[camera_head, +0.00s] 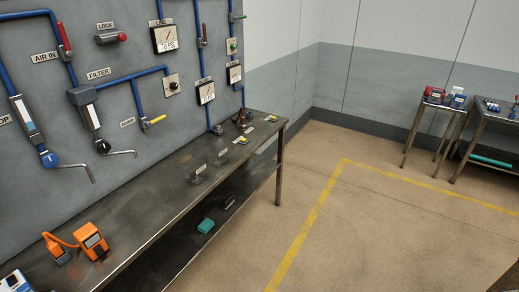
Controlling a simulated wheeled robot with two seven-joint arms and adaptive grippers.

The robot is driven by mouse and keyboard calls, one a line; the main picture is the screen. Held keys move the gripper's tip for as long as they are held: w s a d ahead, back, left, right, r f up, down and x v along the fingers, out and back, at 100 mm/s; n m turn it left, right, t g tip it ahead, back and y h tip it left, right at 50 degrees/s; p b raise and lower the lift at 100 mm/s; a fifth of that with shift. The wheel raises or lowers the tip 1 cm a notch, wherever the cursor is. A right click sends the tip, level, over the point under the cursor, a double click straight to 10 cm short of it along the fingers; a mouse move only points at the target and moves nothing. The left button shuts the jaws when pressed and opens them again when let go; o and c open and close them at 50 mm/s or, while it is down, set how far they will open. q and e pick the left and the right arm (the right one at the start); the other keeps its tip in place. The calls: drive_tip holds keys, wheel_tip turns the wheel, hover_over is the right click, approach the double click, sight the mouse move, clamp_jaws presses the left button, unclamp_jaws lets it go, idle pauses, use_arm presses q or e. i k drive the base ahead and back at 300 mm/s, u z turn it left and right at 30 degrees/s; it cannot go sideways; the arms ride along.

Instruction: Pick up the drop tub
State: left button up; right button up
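No thing in the head view is clearly marked as the drop tub. A small teal box-like item (206,226) lies on the lower shelf of the long bench, and it may or may not be the tub. Small label cards (200,168) stand on the bench top, with faint dark shapes by them too small to make out. Neither of my grippers shows in this view.
A long dark metal bench (160,192) runs under a grey panel with blue pipes, gauges (165,39) and valves. An orange handheld device (92,240) sits at its near end. Open floor with a yellow line (305,229) lies right; two small tables (494,134) stand far right.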

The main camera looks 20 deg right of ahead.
sight(216, 154)
drive_tip(key=z, duration=0.4)
drive_tip(key=i, duration=1.55)
drive_tip(key=u, duration=0.4)
